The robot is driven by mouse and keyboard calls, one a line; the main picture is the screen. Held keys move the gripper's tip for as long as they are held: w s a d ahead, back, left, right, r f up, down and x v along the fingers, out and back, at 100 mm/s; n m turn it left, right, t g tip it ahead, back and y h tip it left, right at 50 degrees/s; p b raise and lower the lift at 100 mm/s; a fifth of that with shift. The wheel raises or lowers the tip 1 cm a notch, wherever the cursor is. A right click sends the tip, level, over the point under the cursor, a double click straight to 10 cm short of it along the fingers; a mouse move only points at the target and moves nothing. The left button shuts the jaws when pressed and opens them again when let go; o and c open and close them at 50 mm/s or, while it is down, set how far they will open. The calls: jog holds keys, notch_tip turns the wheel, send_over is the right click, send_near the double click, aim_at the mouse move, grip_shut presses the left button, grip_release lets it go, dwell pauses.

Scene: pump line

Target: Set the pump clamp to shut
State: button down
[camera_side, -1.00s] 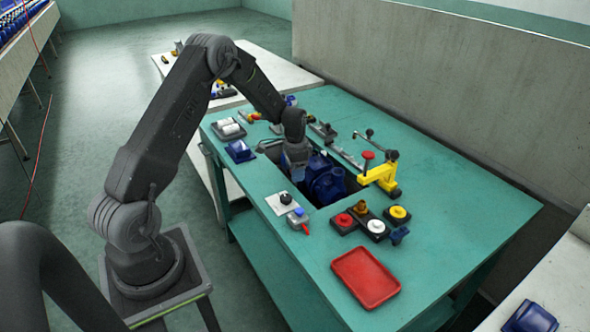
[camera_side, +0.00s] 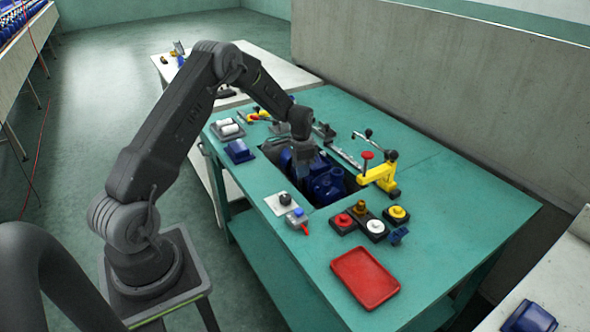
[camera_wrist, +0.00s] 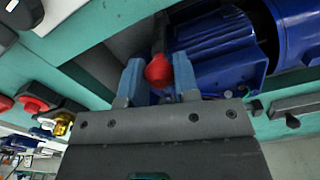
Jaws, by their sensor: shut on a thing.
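The blue pump (camera_side: 327,186) sits in a dark opening in the green table, and its finned body (camera_wrist: 215,40) fills the upper right of the wrist view. A red ball knob (camera_wrist: 158,73) on a dark lever, which I take for the pump clamp's handle, is between my gripper's two blue-grey fingers. My gripper (camera_wrist: 159,78) is shut on this knob. In the side view my gripper (camera_side: 304,160) points down just left of the pump and hides the knob. The clamp's base and exact lever angle are not clear.
A yellow fixture (camera_side: 380,175) with a red knob stands right of the opening. Nearer are several push buttons (camera_side: 375,227), a small switch box (camera_side: 283,202) and a red tray (camera_side: 364,278). A blue block (camera_side: 239,151) lies left. The table's right side is bare.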

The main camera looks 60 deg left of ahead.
jog(key=shift+w, duration=0.55)
jog(key=c, duration=0.9)
grip_release()
jog(key=shift+o, duration=0.2)
notch_tip(320, 180, up, 14)
